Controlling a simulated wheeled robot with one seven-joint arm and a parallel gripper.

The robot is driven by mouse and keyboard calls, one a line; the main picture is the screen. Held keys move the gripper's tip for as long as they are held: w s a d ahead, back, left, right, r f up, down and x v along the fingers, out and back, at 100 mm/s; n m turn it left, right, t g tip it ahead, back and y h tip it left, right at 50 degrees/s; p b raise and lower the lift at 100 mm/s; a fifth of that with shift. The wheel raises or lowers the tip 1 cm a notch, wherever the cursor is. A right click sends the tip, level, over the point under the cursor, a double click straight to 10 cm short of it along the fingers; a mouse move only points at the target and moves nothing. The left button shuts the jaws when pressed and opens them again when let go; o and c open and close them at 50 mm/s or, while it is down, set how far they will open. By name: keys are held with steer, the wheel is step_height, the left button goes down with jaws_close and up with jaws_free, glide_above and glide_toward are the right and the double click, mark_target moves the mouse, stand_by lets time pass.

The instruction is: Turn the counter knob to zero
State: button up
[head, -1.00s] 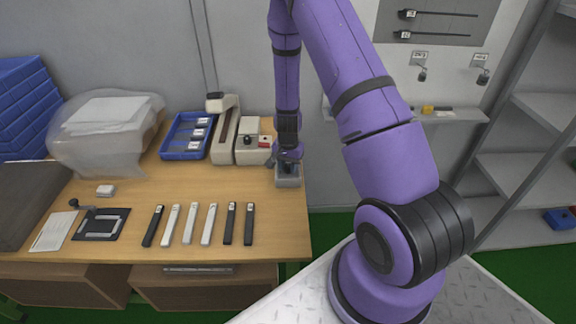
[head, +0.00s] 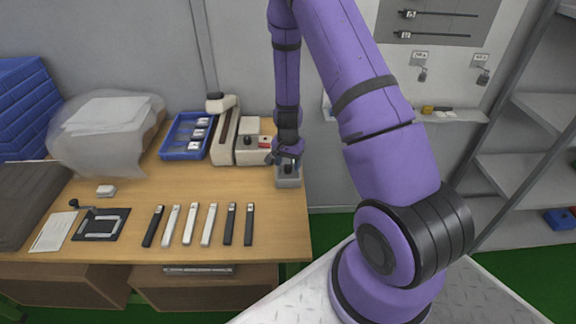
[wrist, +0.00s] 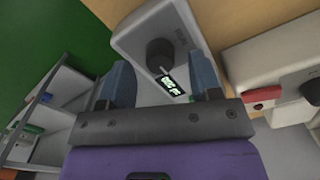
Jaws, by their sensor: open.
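The counter is a small grey box (head: 289,182) at the right end of the wooden table. Its black knob (head: 288,169) shows just below my gripper (head: 285,157) in the head view. In the wrist view the counter (wrist: 145,35) has the round black knob (wrist: 160,52) and a small lit display (wrist: 172,85) whose digits I cannot read surely. My gripper (wrist: 161,76) is open, with its two blue-grey fingers on either side of the knob in that picture. The fingers look apart from the knob and hold nothing.
A cream machine with a red button (head: 252,145) stands close left of the counter; it also shows in the wrist view (wrist: 290,75). A blue tray (head: 184,137) sits farther left. Several black and white bars lie along the table front. The table (head: 280,225) is clear in front of the counter.

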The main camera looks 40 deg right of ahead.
step_height(320, 180, up, 9)
stand_by(0.4)
steer(key=shift+r, duration=0.1)
stand_by(0.3)
step_height(320, 180, up, 13)
steer(key=n+t, duration=0.1)
steer(key=n, duration=0.2)
glide_above(287, 166)
steer(key=s+a, duration=0.2)
steer(key=a, duration=0.3)
steer(key=s+a+r+n+t+y, duration=0.1)
steer(key=s+a+r, duration=0.15)
steer(key=r, duration=0.35)
steer(key=s+a+r+n+t, duration=0.1)
steer(key=s+r+n, duration=0.15)
steer(key=r, duration=0.25)
steer(key=s+a+r+n+t, duration=0.1)
steer(key=s+r, duration=0.4)
steer(key=s, duration=0.5)
steer(key=s+a+r+n+t+h, duration=0.1)
steer(key=s+a+r+n, duration=0.2)
steer(key=s+r, duration=0.3)
steer(key=s+n, duration=0.1)
steer(key=s, duration=0.2)
steer(key=shift+s+a+r, duration=0.15)
steer(key=shift+s, duration=0.2)
